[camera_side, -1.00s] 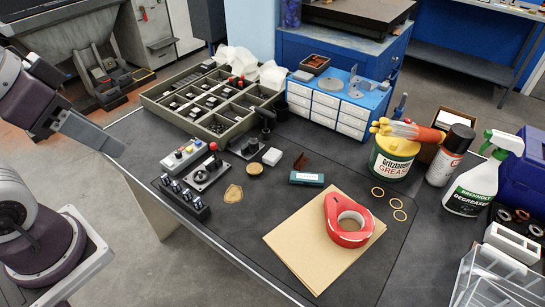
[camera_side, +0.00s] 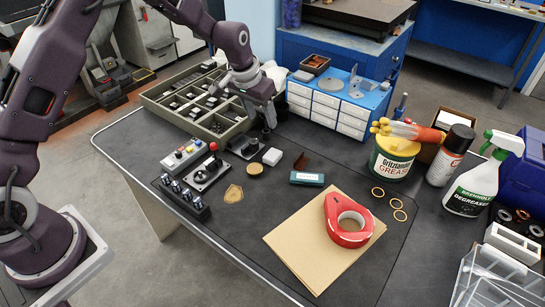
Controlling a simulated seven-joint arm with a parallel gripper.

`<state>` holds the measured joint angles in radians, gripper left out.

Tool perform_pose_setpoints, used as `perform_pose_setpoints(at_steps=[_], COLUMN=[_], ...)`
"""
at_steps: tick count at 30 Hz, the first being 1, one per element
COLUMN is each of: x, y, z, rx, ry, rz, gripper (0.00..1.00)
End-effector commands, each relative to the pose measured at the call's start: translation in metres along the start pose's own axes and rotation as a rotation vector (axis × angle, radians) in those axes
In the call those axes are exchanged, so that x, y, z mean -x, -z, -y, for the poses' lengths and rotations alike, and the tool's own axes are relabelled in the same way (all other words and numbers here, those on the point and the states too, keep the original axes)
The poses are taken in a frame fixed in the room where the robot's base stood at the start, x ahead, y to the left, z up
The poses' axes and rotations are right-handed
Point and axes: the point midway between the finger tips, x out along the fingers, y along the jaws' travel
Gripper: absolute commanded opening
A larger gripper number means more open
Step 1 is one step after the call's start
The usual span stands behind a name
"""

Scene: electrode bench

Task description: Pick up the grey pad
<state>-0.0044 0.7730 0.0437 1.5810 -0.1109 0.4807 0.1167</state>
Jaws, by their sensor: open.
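A small pale grey, nearly white pad (camera_side: 272,157) lies flat on the dark bench mat, right of a black joystick box (camera_side: 245,148). It is the thing that best fits the grey pad. My gripper (camera_side: 262,119) points down near the right corner of the compartment tray, behind the pad and apart from it. It is open with nothing seen between its fingers. The gap between the fingers is small and dark in this view.
Close to the pad are a round tan disc (camera_side: 255,169), a teal box (camera_side: 307,178) and a small dark piece (camera_side: 301,161). The compartment tray (camera_side: 156,111) and blue drawer unit (camera_side: 355,103) stand behind. A red tape roll (camera_side: 332,212) lies on brown sheets (camera_side: 290,250) in front.

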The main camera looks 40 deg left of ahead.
Motion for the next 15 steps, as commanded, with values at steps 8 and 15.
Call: perform_pose_setpoints(at_steps=[8, 15], x=[-0.113, -0.151], y=[-0.007, -0.006], z=[0.007, 0.004], rx=[-0.006, -0.007], ry=[0.012, 0.012], rz=[0.038, 0.039], gripper=[0.53, 0.53])
